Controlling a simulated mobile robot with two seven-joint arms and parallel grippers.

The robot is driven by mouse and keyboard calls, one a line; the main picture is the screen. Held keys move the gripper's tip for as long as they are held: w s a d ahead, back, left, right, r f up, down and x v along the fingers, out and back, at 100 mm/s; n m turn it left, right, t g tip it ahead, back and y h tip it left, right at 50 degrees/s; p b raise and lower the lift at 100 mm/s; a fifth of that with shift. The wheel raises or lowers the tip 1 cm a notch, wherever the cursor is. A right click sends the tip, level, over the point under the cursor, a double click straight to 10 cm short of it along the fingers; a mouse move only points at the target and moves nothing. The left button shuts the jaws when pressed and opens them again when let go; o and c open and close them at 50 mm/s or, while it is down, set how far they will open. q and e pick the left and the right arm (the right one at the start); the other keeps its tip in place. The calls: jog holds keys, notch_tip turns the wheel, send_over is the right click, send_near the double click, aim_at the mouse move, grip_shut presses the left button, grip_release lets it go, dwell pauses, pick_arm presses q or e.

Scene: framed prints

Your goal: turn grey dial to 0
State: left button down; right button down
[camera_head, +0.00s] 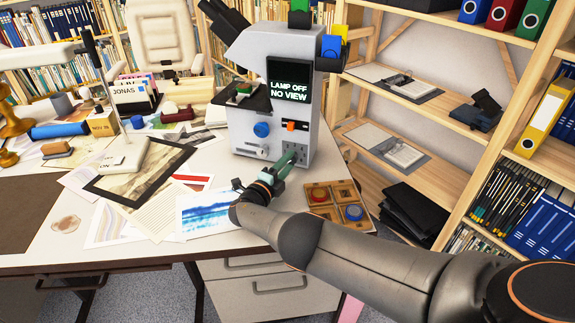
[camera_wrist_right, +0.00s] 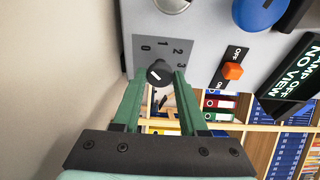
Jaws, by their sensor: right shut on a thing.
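The machine (camera_head: 249,60) stands at the back of the desk, its screen reading "LAMP OFF NO VIEW". In the right wrist view, the small dark grey dial (camera_wrist_right: 158,72) sits on a lighter plate marked 0, 1, 2 and 3. A short white mark shows on its face; I cannot tell exactly which number it points to. My right gripper (camera_wrist_right: 158,80) has its green fingers on either side of the dial, shut on it. In the head view my right gripper (camera_head: 287,162) reaches the machine's lower front and mostly hides the dial. My left gripper is not in view.
An orange switch marked OFF (camera_wrist_right: 232,71) and a blue knob (camera_wrist_right: 258,10) are near the dial. A wooden tray with coloured round pieces (camera_head: 334,203) lies right of my gripper. Prints and a dark frame (camera_head: 140,171) cover the desk to the left.

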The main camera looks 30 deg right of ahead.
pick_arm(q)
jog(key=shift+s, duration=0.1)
pick_arm(e)
jog(key=shift+s+f, duration=0.1)
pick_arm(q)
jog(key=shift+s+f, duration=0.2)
pick_arm(e)
jog(key=shift+c, duration=2.2)
grip_release()
jog(key=p+v, duration=0.2)
jog(key=v, duration=0.2)
jog(key=shift+a+r+p, duration=0.25)
jog(key=shift+r+p, duration=0.05)
jog(key=shift+p, duration=0.1)
jog(key=p+v, duration=0.1)
jog(key=v, duration=0.6)
jog(key=shift+s+a+f+p, duration=0.1)
jog(key=shift+f+p, duration=0.1)
jog(key=shift+p, duration=0.2)
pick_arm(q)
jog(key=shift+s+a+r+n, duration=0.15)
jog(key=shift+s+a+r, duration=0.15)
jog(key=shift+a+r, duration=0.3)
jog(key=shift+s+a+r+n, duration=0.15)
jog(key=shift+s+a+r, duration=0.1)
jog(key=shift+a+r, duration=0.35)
pick_arm(e)
jog(key=shift+s+a, duration=0.2)
jog(key=shift+a, duration=0.1)
jog(key=shift+a+f, duration=0.1)
